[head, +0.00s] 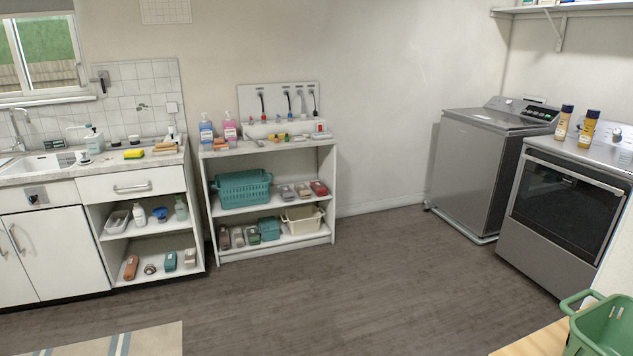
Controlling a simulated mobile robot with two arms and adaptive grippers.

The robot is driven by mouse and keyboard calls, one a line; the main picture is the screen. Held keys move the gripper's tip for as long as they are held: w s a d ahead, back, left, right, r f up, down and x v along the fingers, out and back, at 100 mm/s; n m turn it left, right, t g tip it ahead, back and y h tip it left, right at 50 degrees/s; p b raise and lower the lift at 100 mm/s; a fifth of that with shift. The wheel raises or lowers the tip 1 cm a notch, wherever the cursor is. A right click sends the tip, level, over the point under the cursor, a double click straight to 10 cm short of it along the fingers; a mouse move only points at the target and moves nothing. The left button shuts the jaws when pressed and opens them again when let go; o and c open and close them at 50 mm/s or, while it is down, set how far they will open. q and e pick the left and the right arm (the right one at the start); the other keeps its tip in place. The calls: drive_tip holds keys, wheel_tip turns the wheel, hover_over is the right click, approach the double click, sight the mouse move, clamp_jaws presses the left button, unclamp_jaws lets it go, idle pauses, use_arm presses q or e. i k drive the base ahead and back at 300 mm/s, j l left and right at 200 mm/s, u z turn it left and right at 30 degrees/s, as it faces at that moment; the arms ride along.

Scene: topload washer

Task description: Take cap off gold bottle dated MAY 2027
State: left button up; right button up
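Two capped bottles stand upright on top of the front-loading appliance (565,215) at the right. The right one is a gold bottle (587,133) with a dark cap (592,114). The left one is a paler, tan-gold bottle (562,127), also with a dark cap (567,109). Any dates on their labels are too small to read, so I cannot tell which is MAY 2027. Neither of my grippers is in view.
A grey topload washer (480,170) stands left of the appliance, its lid shut. A green basket (603,328) sits at the lower right by a wooden surface (535,342). A white shelf unit (270,150) and sink counter line the left. The middle floor is clear.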

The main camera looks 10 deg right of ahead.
sight(586, 140)
drive_tip(key=i+j, duration=0.1)
drive_tip(key=i, duration=0.5)
drive_tip(key=i+j, duration=0.15)
drive_tip(key=i, duration=0.45)
drive_tip(key=i+j, duration=0.1)
drive_tip(key=i, duration=0.5)
drive_tip(key=i+l+z, duration=0.15)
drive_tip(key=i+z, duration=0.15)
drive_tip(key=z, duration=0.15)
drive_tip(key=i+l+z, duration=0.1)
drive_tip(key=i+z, duration=0.2)
drive_tip(key=z, duration=0.15)
drive_tip(key=i+j+z, duration=0.1)
drive_tip(key=i+z, duration=0.3)
drive_tip(key=i+j+z, duration=0.1)
drive_tip(key=z, duration=0.35)
drive_tip(key=i+l+z, duration=0.15)
drive_tip(key=i+z, duration=0.2)
drive_tip(key=i, duration=0.6)
drive_tip(key=i+j+z, duration=0.1)
drive_tip(key=i+z, duration=0.25)
drive_tip(key=i, duration=0.55)
